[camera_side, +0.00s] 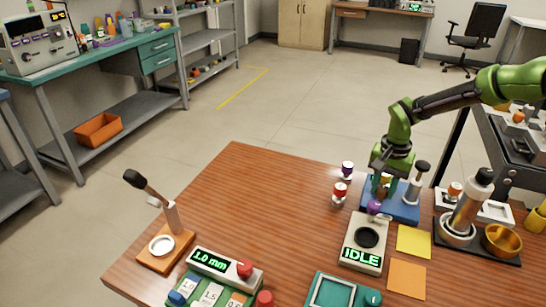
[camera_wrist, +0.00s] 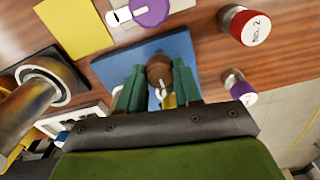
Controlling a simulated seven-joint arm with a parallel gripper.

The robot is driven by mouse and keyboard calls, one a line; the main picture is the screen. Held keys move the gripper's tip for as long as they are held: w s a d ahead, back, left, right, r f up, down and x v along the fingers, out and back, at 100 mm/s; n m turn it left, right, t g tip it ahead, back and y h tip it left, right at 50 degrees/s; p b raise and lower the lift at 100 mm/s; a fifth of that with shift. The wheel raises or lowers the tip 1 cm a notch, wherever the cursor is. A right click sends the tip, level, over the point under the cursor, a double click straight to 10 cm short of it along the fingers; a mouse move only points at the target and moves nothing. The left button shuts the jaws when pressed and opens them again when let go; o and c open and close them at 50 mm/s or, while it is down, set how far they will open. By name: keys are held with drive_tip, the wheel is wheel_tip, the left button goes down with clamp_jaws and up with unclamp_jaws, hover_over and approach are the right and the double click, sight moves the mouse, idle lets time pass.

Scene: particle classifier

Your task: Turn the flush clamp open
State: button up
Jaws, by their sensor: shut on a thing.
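A blue base (camera_side: 404,211) stands on the wooden table at the right, with a pale post and a dark-knobbed lever (camera_side: 419,180) at its right side. My gripper (camera_side: 381,188) is low over the left part of this base. In the wrist view, the green fingers of my gripper (camera_wrist: 159,72) are shut on a brown rounded piece (camera_wrist: 159,65) above the blue base (camera_wrist: 118,67). A small pale part and a yellow part show between the fingers. A purple knob (camera_wrist: 150,12) lies just beyond the base. No label marks which part is the flush clamp.
A pale device reading IDLE (camera_side: 362,255) stands in front of the base. Red-capped (camera_side: 340,191) and purple-capped (camera_side: 347,170) vials stand to its left. A metal cylinder (camera_side: 468,205) and a gold bowl (camera_side: 502,240) stand at the right. The table's left middle is clear.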

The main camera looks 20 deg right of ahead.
drive_tip(key=shift+n, duration=0.3)
drive_tip(key=n, duration=0.4)
drive_tip(key=shift+r, duration=0.1)
drive_tip(key=n, duration=0.8)
drive_tip(key=shift+n, duration=0.4)
drive_tip(key=n, duration=0.4)
drive_tip(key=shift+a, duration=0.1)
drive_tip(key=shift+w+n, duration=0.1)
drive_tip(key=shift+n, duration=0.2)
drive_tip(key=o, duration=1)
drive_tip(key=shift+o, duration=0.2)
